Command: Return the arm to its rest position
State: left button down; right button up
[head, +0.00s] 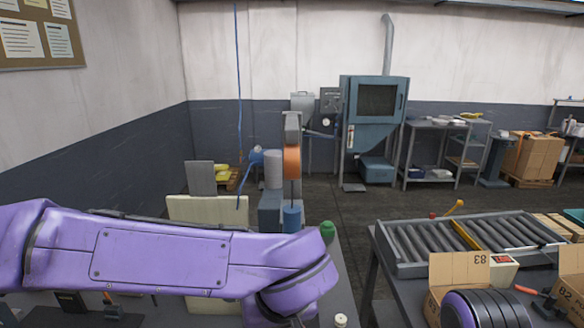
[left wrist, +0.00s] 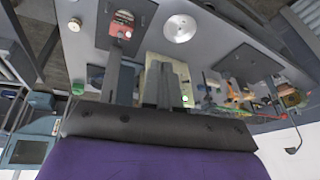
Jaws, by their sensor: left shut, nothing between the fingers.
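My left arm (head: 160,255), purple, reaches across the lower left of the head view and bends down at its dark-banded end, above a workbench. My left gripper is hidden in the head view. In the left wrist view its grey fingers (left wrist: 166,82) are together and empty, above the bench top (left wrist: 225,38). A purple and black rounded part of my right arm (head: 485,310) shows at the lower right of the head view. My right gripper is not in view.
A silver disc (left wrist: 180,28) and a red-faced device (left wrist: 121,25) are on the bench. A machine with an orange part (head: 292,162) and a green knob (head: 327,230) stand beyond my left arm. A roller conveyor (head: 470,242) and an open carton (head: 458,274) are at right.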

pick_arm(q)
jog(key=a+f+n+t+y, duration=0.1)
jog(key=a+f, duration=0.3)
jog(key=f, duration=0.4)
jog(key=w+a+f+n+y, duration=0.1)
jog(key=a+f, duration=0.3)
jog(key=f, duration=0.4)
jog(key=a+f+n+t+y, duration=0.1)
jog(key=a+f, duration=0.3)
jog(key=f, duration=0.4)
jog(key=s+a+f+g+h, duration=0.1)
jog(key=s+a+f, duration=0.65)
jog(key=s, duration=0.25)
jog(key=s+a+f+g+h, duration=0.1)
jog(key=s+a+f, duration=0.65)
jog(key=s, duration=0.35)
notch_tip(320, 180, down, 15)
jog(key=b, duration=1.4)
jog(key=shift+r+n+g, duration=0.2)
jog(key=shift+n+g, duration=0.1)
jog(key=shift+n, duration=0.1)
pick_arm(e)
notch_tip(320, 180, down, 14)
jog(key=shift+s+f, duration=0.15)
jog(key=shift+s, duration=0.05)
pick_arm(q)
jog(key=shift+d, duration=0.15)
